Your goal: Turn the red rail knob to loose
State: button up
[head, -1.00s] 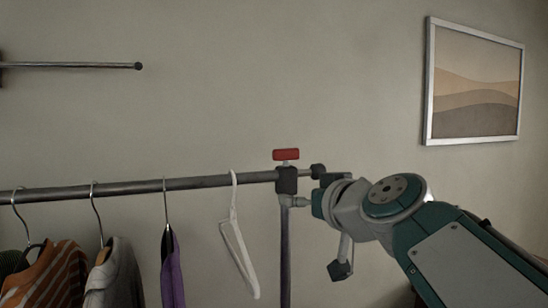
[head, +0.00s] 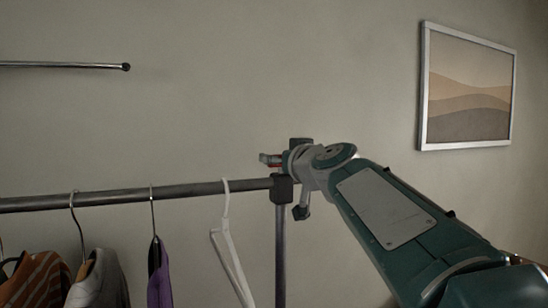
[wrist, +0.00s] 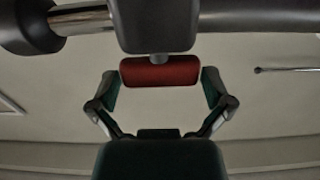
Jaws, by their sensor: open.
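The red rail knob (wrist: 160,71) is a short red bar on a thin stem. The stem joins the dark clamp block (wrist: 156,25) at the rail's end post. In the wrist view my gripper (wrist: 160,84) is open, with one finger off each end of the knob. A narrow gap shows on both sides, and the fingers do not appear to grip it.
The clothes rail (head: 140,195) runs left from the clamp block. A white hanger (head: 229,255), a purple garment (head: 160,280) and other clothes hang from it. A wall bar (head: 65,65) and a framed picture (head: 468,87) are on the wall. The space above the rail is clear.

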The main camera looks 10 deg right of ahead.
jog(key=shift+w+a, duration=0.15)
jog(key=c, duration=0.8)
jog(key=shift+c, duration=0.2)
jog(key=shift+n+y, duration=0.5)
jog(key=shift+y, duration=0.3)
jog(key=n+g+y, duration=0.1)
jog(key=y, duration=0.1)
jog(key=n+y, duration=0.1)
jog(key=shift+d+n+g+y, duration=0.2)
jog(key=shift+n+g+y, duration=0.1)
jog(key=shift+g+y, duration=0.1)
jog(key=n+g+y, duration=0.3)
jog(key=y, duration=0.1)
jog(key=shift+n+g, duration=0.3)
jog(key=n+g+y, duration=0.2)
jog(key=g, duration=0.1)
jog(key=n+g+y, duration=0.2)
jog(key=n+g, duration=0.1)
jog(key=g, duration=0.1)
jog(key=shift+a+n+g+y, duration=0.1)
jog(key=shift+n+g+y, duration=0.2)
jog(key=shift+n+g, duration=0.4)
jog(key=shift+g, duration=0.2)
